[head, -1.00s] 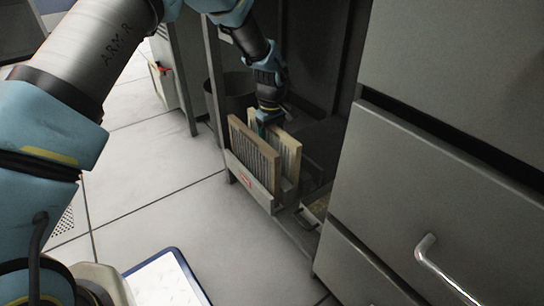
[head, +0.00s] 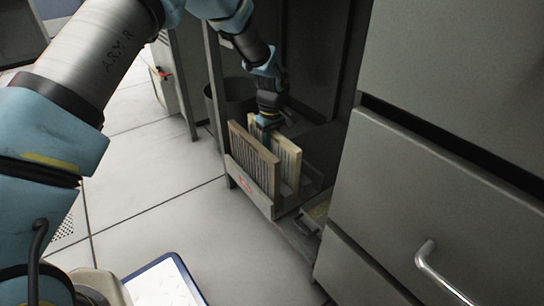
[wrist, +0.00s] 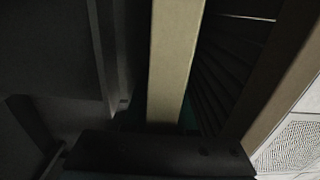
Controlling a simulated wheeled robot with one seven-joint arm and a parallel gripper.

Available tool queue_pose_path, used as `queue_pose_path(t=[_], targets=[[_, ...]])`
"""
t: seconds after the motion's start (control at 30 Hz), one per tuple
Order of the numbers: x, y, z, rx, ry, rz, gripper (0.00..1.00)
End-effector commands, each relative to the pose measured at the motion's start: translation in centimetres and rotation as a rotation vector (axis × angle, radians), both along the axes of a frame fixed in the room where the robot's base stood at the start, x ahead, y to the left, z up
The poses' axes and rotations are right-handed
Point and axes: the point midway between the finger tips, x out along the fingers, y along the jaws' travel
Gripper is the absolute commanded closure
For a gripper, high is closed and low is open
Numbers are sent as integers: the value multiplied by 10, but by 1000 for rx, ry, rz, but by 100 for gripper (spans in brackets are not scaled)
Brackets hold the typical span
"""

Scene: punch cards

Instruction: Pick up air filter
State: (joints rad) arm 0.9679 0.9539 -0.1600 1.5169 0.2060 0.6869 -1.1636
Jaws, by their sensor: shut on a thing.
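Two flat, pleated air filters with pale tan frames stand upright, side by side, in a grey holder (head: 248,187) low in the cabinet. The front air filter (head: 254,155) is nearer the open floor. The rear air filter (head: 291,160) is nearer the cabinet's inside. My gripper (head: 266,131) reaches down from above and is shut on the rear air filter's upper edge. In the wrist view, the gripped filter's frame (wrist: 174,60) runs down the middle to my gripper, whose fingertips are mostly hidden. The other filter (wrist: 285,65) slants at the right.
A dark round bin (head: 230,100) stands behind the holder. A cabinet post (head: 213,80) rises close at the left of my gripper. Grey drawers (head: 440,190) with a metal handle stand at the right. The tiled floor (head: 150,200) at the left is open.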

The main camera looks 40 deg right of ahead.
Motion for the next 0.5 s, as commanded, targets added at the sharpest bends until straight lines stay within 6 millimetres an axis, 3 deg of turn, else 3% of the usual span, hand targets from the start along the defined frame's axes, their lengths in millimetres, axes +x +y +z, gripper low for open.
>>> queue_pose_path(t=[0.27,0.5], targets=[[0,0,9,-1,0,0,100],[0,-1,49,-2,-2,0,100]])
